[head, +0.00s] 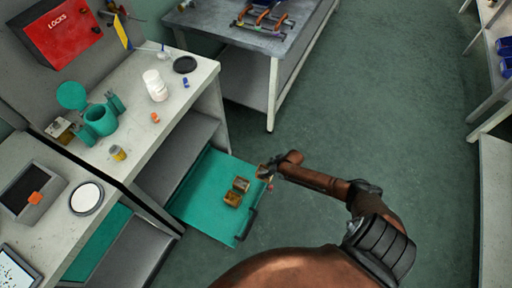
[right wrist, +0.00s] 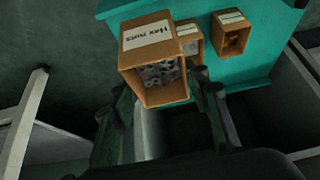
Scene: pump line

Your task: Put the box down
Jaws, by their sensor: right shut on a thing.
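An orange-brown open box labelled "Hex nuts" (right wrist: 150,34) is between the fingertips of my right gripper (right wrist: 163,88) in the right wrist view, with grey nuts inside. In the head view, my right gripper (head: 272,166) holds this small box (head: 262,172) at the right edge of a pulled-out teal drawer (head: 205,184). Whether the box touches the drawer cannot be told. Two similar boxes stand on the drawer, one farther (head: 241,184) and one nearer (head: 232,199). My left gripper is not in view.
A workbench (head: 196,92) above the drawer carries a white jar (head: 155,85), a teal container (head: 100,119) and small parts. A red "LOCKS" case (head: 60,38) is at upper left. A grey table (head: 262,37) stands behind. Green floor (head: 390,100) is clear at right.

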